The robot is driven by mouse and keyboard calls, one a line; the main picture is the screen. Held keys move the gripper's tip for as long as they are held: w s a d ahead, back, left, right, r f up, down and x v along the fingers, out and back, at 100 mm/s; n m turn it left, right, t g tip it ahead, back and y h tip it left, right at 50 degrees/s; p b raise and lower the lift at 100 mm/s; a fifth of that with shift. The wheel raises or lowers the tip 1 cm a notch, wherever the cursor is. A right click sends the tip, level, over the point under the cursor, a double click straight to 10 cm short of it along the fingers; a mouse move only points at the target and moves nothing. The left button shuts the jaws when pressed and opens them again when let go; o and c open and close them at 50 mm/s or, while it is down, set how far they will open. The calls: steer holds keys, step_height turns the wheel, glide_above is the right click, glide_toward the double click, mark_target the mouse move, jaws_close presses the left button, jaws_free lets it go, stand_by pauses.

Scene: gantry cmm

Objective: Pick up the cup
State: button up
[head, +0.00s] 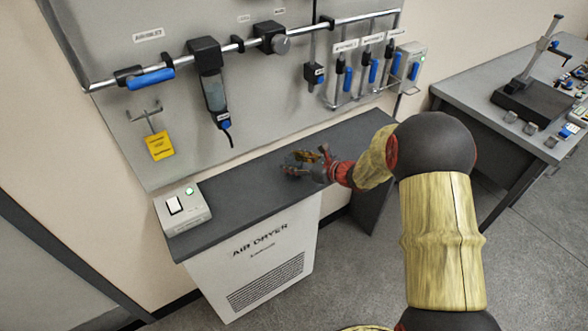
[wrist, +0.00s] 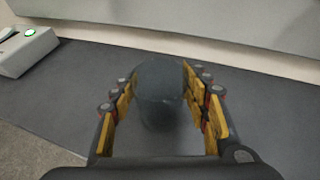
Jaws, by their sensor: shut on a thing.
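The cup (wrist: 160,82) is a dark grey, rounded thing between my gripper's fingers in the wrist view. My gripper (wrist: 160,95) has yellow-padded fingers on both sides of the cup and is shut on it. The cup's lower part blends into the dark surface below, so I cannot tell if it touches that surface. In the head view my gripper (head: 301,160) is over the dark counter (head: 235,205), and the cup is hard to make out there among the fingers.
A switch box with a green light (head: 182,208) stands on the counter's left end. A wall panel with a pipe, regulators and blue-handled valves (head: 348,80) rises behind. A grey table (head: 460,97) with a gauge stand (head: 535,95) is at the right. The counter between switch box and gripper is clear.

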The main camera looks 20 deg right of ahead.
steer(key=c, duration=0.4)
steer(key=shift+r, duration=0.1)
